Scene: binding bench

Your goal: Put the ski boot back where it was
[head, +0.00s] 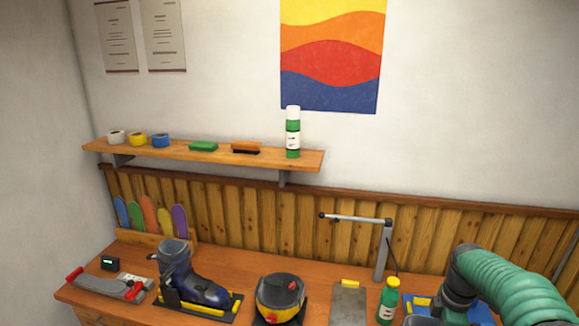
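The ski boot (200,289) is dark blue and black with a grey liner top. It stands upright at the left part of the bench, toe to the right. It rests on a black and yellow holder (228,308); I cannot tell whether it is clamped in it. My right arm comes in at the lower right, well away from the boot, and its gripper is not visible. My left gripper is not in view. No gripper touches the boot.
On the wooden bench (133,251) are a grey tool with red handles (105,285), a black, red and yellow device (280,293), a grey plate (349,304), a green bottle (388,302) and a lamp (384,250). A shelf (205,153) holds tapes and a spray can (292,133).

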